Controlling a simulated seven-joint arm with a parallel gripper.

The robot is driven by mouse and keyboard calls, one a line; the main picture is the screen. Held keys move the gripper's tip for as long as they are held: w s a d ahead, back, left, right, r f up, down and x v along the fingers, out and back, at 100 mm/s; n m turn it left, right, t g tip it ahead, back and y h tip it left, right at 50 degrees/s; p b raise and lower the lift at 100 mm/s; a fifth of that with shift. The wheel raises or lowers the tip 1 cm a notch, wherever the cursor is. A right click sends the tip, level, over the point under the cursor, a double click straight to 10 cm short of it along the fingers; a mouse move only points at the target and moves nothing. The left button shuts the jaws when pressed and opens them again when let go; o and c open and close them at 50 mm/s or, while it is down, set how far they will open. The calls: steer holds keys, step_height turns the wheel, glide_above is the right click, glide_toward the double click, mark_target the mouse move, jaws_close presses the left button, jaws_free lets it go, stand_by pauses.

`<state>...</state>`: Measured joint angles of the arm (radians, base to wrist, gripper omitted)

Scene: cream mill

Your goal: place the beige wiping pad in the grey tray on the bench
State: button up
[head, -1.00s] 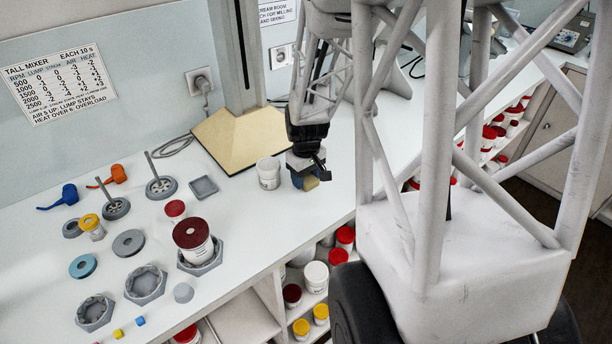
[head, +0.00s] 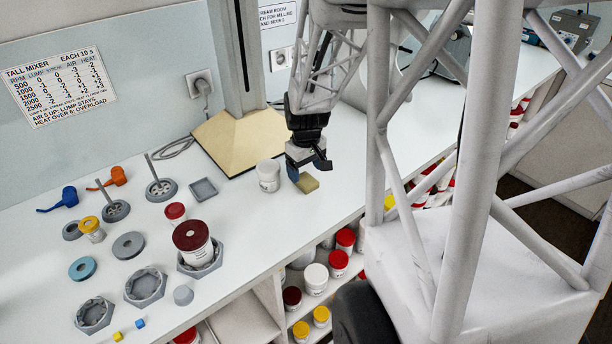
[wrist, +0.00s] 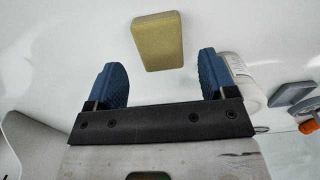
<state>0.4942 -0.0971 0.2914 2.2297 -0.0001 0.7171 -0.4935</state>
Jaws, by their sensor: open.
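The beige wiping pad (head: 307,183) lies on the white bench, right of a white tub. In the wrist view the pad (wrist: 158,41) lies beyond the fingertips, centred between them and touching neither. My gripper (head: 307,170) is open and empty, just above and behind the pad in the head view; its blue fingers (wrist: 163,78) stand wide apart in the wrist view. The small square grey tray (head: 203,189) sits on the bench left of the white tub and looks empty. A grey tray-like edge (wrist: 293,93) shows at the right in the wrist view.
The white tub (head: 268,175) stands between tray and pad; it also shows close beside the right finger in the wrist view (wrist: 248,88). A beige stand base (head: 240,140) is behind. Left are hexagonal holders (head: 145,287), lids and a dark-red-lidded tub (head: 193,243). Shelves with tubs are below the front edge.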

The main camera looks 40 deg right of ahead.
mark_target(306, 180)
step_height(306, 180, up, 9)
steer(key=shift+f, duration=0.2)
steer(key=shift+f, duration=0.1)
stand_by(0.6)
steer(key=s+a+r+t, duration=0.1)
steer(key=s+a+r, duration=0.3)
steer(key=s+a, duration=0.4)
steer(key=s+a+r+t, duration=0.1)
steer(key=s+a+r, duration=0.3)
steer(key=s+a, duration=0.5)
steer(key=a, duration=0.7)
steer(key=shift+a+r+t, duration=0.3)
steer(key=shift+r, duration=0.1)
steer(key=o, duration=0.4)
